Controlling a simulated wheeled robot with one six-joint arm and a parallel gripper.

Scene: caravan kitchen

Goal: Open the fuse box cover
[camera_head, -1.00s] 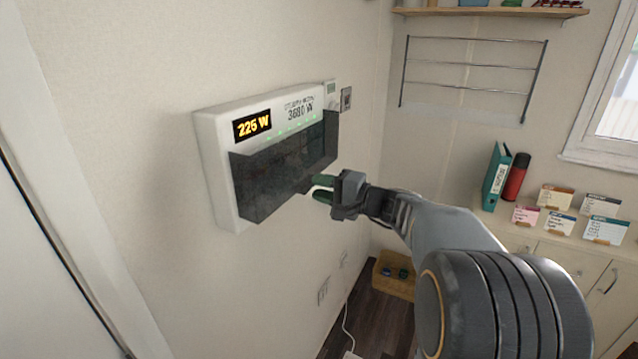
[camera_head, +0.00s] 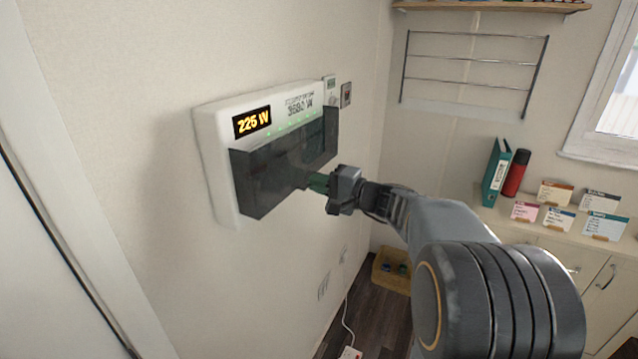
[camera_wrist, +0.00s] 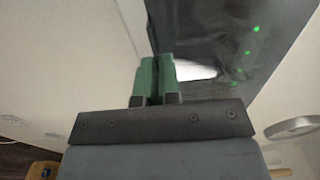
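The white fuse box (camera_head: 215,165) is mounted on the left wall, with a lit display reading about 225 W. Its dark see-through cover (camera_head: 265,180) hangs over the lower front and stands out from the box. My gripper (camera_head: 318,182) is at the lower right edge of the cover, its green fingers closed together there. In the wrist view, the fingers (camera_wrist: 159,72) are almost touching, with the edge of the dark cover (camera_wrist: 215,35) running down to their tips. Green lights show through the cover. The fingertips' exact hold on the edge is partly hidden.
A small wall panel (camera_head: 346,95) sits right of the box. A wire rack (camera_head: 470,66) hangs on the back wall. A cabinet top at right holds a teal binder (camera_head: 496,172), a red cylinder (camera_head: 516,174) and several cards.

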